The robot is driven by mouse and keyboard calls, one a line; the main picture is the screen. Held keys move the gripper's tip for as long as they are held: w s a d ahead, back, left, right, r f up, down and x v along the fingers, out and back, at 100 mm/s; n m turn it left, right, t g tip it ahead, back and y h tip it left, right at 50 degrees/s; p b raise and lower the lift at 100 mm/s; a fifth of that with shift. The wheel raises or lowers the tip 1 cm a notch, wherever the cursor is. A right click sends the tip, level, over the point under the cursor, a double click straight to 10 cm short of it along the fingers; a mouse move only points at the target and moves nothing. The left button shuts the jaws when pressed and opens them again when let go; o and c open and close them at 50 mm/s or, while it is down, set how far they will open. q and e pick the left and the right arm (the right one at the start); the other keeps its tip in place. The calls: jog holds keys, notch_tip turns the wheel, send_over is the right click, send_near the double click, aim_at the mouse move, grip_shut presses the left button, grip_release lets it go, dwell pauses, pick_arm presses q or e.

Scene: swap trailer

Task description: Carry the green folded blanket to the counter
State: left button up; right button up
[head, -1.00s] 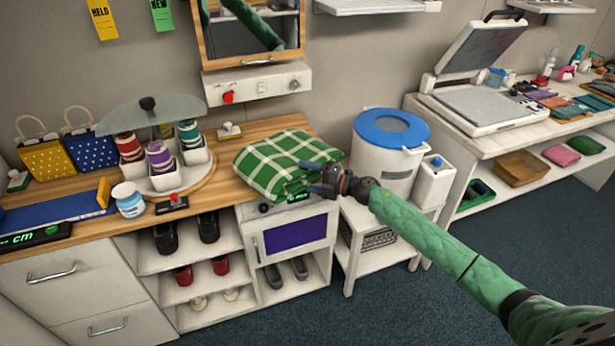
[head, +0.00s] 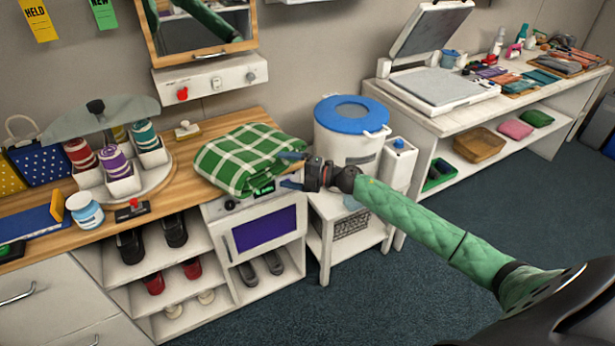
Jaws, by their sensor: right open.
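The green folded blanket (head: 243,158), with a white check, lies on the right end of the wooden counter (head: 185,188), above a small white cabinet with a purple window. My right gripper (head: 291,170) is open at the blanket's right edge, its fingers apart and pointing left toward it. Whether a finger touches the cloth I cannot tell. The blanket rests on the counter and is not held.
A white bench (head: 450,122) with a flatbed machine is at the back right.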

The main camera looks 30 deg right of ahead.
jog(key=b+v, duration=0.2)
jog(key=v, duration=0.4)
jog(key=s+a+f+m+t+h, duration=0.1)
jog(key=s+a+f+m+h, duration=0.3)
jog(key=s+f+m+h, duration=0.45)
jog(key=s+a+f+m+t+h, duration=0.1)
jog(key=s+a+f+m+h, duration=0.2)
jog(key=s+f+m+h, duration=0.6)
pick_arm(q)
notch_tip(320, 180, up, 8)
jog(key=s, duration=0.1)
jog(key=shift+r, duration=0.2)
pick_arm(e)
jog(key=s+a+f+m+g+y, duration=0.1)
jog(key=s+a+g, duration=0.3)
jog(key=s, duration=0.4)
jog(key=s+a+f+m+g+y, duration=0.2)
jog(key=s+a+f+m+g, duration=0.2)
jog(key=s, duration=0.4)
jog(key=s+a+f+m+g+y, duration=0.2)
jog(key=s+a+f+m+g, duration=0.1)
jog(key=s, duration=0.6)
jog(key=shift+a+g, duration=0.6)
jog(key=shift+a, duration=0.1)
jog(key=shift+f+m, duration=0.15)
jog(key=shift+m, duration=0.1)
jog(key=shift+c, duration=0.2)
